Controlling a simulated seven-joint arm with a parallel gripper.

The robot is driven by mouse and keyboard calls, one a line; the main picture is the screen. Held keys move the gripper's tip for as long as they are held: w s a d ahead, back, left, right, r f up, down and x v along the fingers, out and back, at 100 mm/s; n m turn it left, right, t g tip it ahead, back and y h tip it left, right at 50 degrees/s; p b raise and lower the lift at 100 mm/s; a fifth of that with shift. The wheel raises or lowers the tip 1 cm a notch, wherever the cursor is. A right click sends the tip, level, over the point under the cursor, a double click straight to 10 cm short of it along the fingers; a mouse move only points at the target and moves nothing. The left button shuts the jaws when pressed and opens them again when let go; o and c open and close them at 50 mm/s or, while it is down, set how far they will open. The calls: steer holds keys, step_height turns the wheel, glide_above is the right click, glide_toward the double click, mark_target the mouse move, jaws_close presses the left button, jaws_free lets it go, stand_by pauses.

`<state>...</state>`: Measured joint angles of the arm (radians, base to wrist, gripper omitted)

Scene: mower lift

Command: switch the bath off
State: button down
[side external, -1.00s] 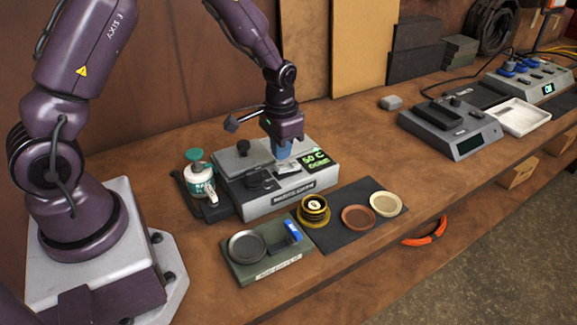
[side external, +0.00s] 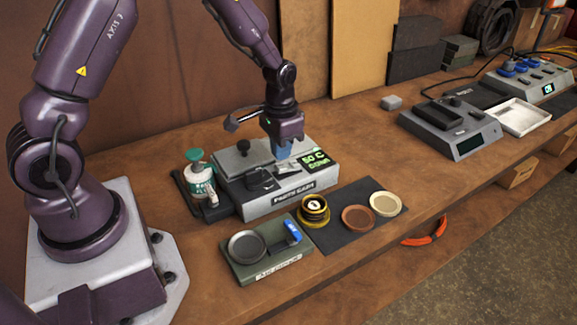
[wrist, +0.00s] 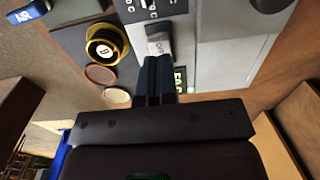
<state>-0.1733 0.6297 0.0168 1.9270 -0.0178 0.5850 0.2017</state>
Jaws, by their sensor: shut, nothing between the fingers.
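The bath (side external: 294,199) is a grey box on the bench with a lid and a black knob on top. Its lit green display (side external: 315,160) reads "50 C", with a smaller line below that I cannot read surely. My gripper (side external: 284,156) is over the bath's top, fingers pointing down, beside the display. In the wrist view my gripper (wrist: 153,62) is shut and empty. Its fingertips are at the near end of a pale switch (wrist: 160,43) on the bath's panel. I cannot tell whether they touch it, or which way it is set.
A jar with a green cap (side external: 200,180) stands left of the bath. In front are a green tray (side external: 250,272), a yellow-and-black round container (side external: 313,211) and two shallow dishes on a dark mat (side external: 345,237). Another grey device (side external: 450,128) stands to the right.

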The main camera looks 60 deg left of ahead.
mark_target(281, 165)
steer(key=shift+f, duration=1.35)
stand_by(1.1)
steer(key=shift+r, duration=3.5)
steer(key=s+d+r+t, duration=0.2)
steer(key=s+d+r, duration=0.1)
steer(key=s+r, duration=0.6)
steer(key=s+d+r+t, duration=0.3)
steer(key=s+d+r, duration=0.1)
steer(key=s+r, duration=0.5)
steer(key=shift+s+r+t, duration=0.2)
steer(key=shift+r+t, duration=0.1)
steer(key=shift+r, duration=0.6)
steer(key=shift+d, duration=0.1)
